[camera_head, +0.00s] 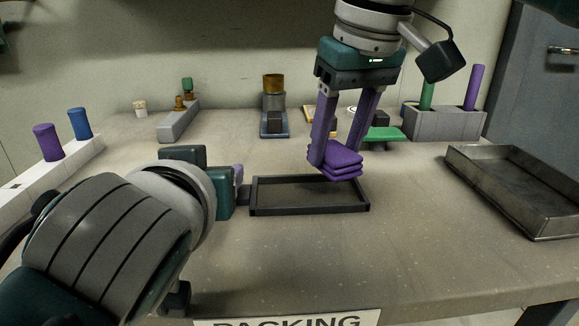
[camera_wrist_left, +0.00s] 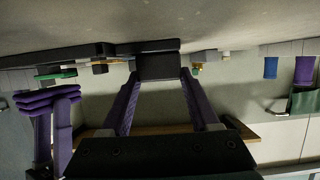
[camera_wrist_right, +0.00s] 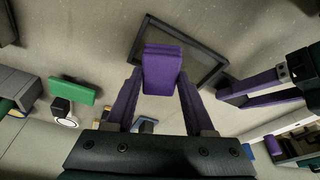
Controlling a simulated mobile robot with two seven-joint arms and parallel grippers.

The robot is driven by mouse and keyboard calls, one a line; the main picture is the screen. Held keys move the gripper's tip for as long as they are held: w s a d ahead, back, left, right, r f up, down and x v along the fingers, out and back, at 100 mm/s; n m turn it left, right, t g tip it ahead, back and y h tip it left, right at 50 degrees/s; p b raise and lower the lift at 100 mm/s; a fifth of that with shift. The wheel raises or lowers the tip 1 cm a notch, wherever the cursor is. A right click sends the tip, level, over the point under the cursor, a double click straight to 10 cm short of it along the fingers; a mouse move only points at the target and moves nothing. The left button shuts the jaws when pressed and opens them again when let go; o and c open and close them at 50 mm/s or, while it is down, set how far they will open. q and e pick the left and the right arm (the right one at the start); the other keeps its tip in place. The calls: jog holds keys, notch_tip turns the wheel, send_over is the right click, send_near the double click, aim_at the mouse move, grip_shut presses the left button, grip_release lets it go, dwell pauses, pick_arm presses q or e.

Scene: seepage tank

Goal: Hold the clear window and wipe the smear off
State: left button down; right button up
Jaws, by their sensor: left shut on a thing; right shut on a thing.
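The clear window (camera_head: 252,196) has a dark rectangular frame and lies low and nearly level over the table's middle. My left gripper (camera_head: 240,184) is at its left end, shut on the dark tab (camera_wrist_left: 158,65) that shows between the fingers in the left wrist view. My right gripper (camera_head: 337,156) points down, shut on a folded purple cloth (camera_head: 340,167). The cloth is over the window's far right part; I cannot tell whether it touches the pane. In the right wrist view the cloth (camera_wrist_right: 162,72) covers part of the frame (camera_wrist_right: 215,50). I cannot make out a smear.
A metal tray (camera_head: 520,205) stands at the right. A grey block with green and purple pegs (camera_head: 445,123) is behind it. A white rack with purple and blue pegs (camera_head: 50,175) is at the left. Small fixtures, including a brass-topped one (camera_head: 273,100), stand behind. The front table is clear.

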jog(key=shift+f, duration=1.55)
dwell(0.4)
jog(key=shift+a, duration=1.3)
jog(key=shift+d, duration=1.3)
jog(key=shift+a, duration=0.1)
